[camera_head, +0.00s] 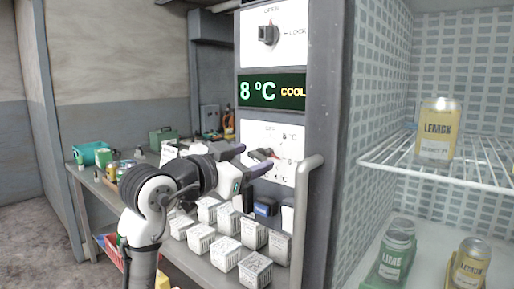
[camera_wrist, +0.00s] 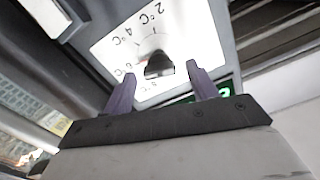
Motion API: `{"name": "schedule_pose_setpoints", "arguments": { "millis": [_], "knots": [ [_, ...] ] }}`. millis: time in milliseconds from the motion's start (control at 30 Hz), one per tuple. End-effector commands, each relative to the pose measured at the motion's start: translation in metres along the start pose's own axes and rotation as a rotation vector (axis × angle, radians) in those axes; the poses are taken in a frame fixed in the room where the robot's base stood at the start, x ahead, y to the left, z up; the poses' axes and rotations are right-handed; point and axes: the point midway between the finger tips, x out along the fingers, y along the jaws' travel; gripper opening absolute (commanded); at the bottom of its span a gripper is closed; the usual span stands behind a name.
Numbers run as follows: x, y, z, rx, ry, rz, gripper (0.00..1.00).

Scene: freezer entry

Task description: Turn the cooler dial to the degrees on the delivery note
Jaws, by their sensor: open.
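The cooler dial (camera_head: 262,155) is a dark knob on a white panel (camera_head: 283,135) below the display. In the wrist view the dial (camera_wrist: 159,66) sits among upside-down marks for 2, 4, 6 and 8 °C. I cannot tell exactly which mark it points at. The display (camera_head: 272,92) reads 8 °C COOL. My gripper (camera_head: 248,160) is open in front of the dial. In the wrist view its purple fingers (camera_wrist: 161,74) stand to either side of the knob, with gaps visible. No delivery note is legible in either view.
An upper OPEN/LOCK knob (camera_head: 268,34) sits above the display. A grey door handle (camera_head: 302,215) stands right of the dial. Several white boxes (camera_head: 226,248) crowd the bench below my arm. The open cooler at right holds a LEMON can (camera_head: 437,128) on a wire shelf (camera_head: 475,170).

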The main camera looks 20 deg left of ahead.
Motion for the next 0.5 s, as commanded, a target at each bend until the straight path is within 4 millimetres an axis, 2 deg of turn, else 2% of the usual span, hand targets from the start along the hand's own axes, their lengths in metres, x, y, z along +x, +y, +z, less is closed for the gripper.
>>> {"name": "schedule_pose_setpoints", "arguments": {
  "millis": [100,200,500],
  "knots": [
    [0.016,0.000,-0.002,0.000,0.000,0.002,0.58],
    [0.023,-0.001,-0.001,0.001,0.000,0.000,0.58],
    [0.027,0.000,0.000,0.001,0.000,0.000,0.58]
  ]
}}
